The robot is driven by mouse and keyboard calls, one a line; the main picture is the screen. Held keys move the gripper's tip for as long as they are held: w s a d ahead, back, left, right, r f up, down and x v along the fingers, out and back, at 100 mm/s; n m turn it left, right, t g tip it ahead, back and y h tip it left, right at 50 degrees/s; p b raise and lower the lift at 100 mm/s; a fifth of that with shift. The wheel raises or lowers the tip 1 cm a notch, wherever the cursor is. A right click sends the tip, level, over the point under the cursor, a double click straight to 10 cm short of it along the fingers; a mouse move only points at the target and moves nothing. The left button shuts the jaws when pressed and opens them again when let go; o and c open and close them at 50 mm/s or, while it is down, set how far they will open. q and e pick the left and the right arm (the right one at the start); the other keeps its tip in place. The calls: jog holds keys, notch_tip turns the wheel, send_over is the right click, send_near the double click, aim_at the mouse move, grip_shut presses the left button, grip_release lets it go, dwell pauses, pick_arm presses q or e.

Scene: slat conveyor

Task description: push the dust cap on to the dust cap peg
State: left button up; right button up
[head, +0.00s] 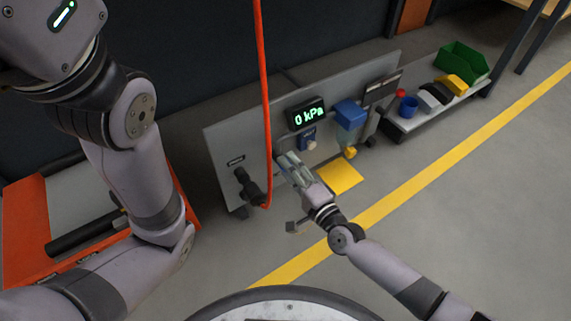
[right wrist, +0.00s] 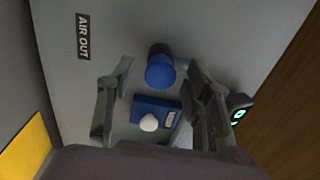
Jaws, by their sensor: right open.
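In the right wrist view a round blue cap (right wrist: 160,72), which looks like the dust cap, sits in front of a dark round fitting on the grey panel, near the AIR OUT label. My right gripper (right wrist: 163,100) is open, with its fingers on either side of the cap and no clear contact. In the head view the right gripper (head: 284,163) is at the panel and hides the cap. I cannot make out a separate dust cap peg. My left arm shows, but its gripper is out of frame.
A blue block with a white knob (right wrist: 148,122) is close to the cap. The grey panel (head: 222,140) carries a 0 kPa display (head: 308,113) and a blue-topped unit (head: 350,115). A red hose (head: 264,90) hangs in front. Bins stand on a low shelf at right.

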dwell(0.9)
grip_shut()
dwell(0.4)
jog(key=shift+s, duration=0.1)
jog(key=shift+p+v, duration=0.4)
jog(key=shift+v, duration=2.55)
